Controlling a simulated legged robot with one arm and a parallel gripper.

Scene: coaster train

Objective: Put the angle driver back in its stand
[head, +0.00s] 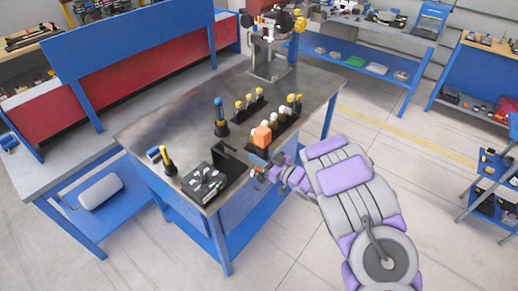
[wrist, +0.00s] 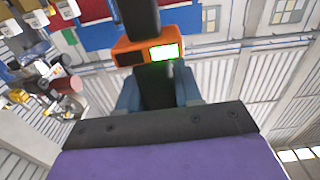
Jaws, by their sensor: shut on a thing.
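The angle driver appears to be the tool with an orange block (head: 262,135) in the head view, at the table's right edge. In the wrist view the orange part (wrist: 142,46) carries a lit green screen, with a dark shaft above and a dark body below. My gripper (head: 262,165) is shut on the dark body; the blue-grey fingers (wrist: 160,90) sit on both sides of it. A black tray-like holder with an upright bracket (head: 205,185) stands at the table's near corner, left of my gripper. I cannot tell for sure whether it is the stand.
The metal-topped table (head: 165,120) carries a blue-topped tool in a black base (head: 221,120), a yellow-and-black tool (head: 167,160) and racks of yellow- and white-topped tools (head: 275,125). A machine (head: 270,55) stands at the far end. The tabletop's left middle is clear.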

